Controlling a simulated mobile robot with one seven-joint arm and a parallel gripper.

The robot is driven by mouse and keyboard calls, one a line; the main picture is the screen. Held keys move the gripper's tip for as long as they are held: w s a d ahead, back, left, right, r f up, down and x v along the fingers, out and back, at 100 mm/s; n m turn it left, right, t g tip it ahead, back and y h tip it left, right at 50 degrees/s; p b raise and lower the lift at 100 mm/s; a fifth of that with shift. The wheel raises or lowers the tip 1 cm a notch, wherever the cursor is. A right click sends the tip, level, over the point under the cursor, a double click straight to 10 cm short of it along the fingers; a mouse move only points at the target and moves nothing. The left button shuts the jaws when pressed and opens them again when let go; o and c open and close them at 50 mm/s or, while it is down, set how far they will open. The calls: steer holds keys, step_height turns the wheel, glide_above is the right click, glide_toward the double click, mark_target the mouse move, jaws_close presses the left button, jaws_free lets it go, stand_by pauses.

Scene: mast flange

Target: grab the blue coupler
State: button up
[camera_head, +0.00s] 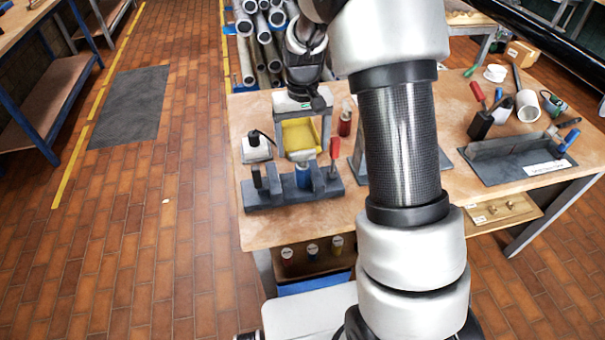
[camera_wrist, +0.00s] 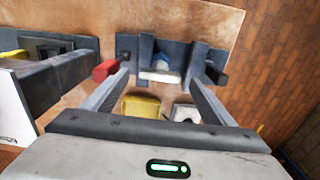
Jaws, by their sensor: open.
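The blue coupler (camera_head: 303,176) stands upright in a slot of the grey fixture (camera_head: 265,200) near the table's front left edge, with a pale top. In the wrist view the coupler (camera_wrist: 163,62) shows between uprights of the fixture, just past my fingertips, and the fixture hides part of it. My gripper (camera_head: 303,150) points down above the coupler. In the wrist view my gripper (camera_wrist: 158,80) is open, with its two fingers spread either side of the line to the coupler. Nothing is held. I cannot tell the exact gap between fingertips and coupler.
A red-handled piece (camera_head: 334,148) stands close right of the coupler and shows in the wrist view (camera_wrist: 106,69). A white-and-black piece (camera_head: 257,150) stands left. A yellow item (camera_head: 299,134) shows between my fingers. Grey tray (camera_head: 500,170) lies far right.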

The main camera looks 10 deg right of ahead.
mark_target(302, 152)
steer(key=shift+f, duration=1.95)
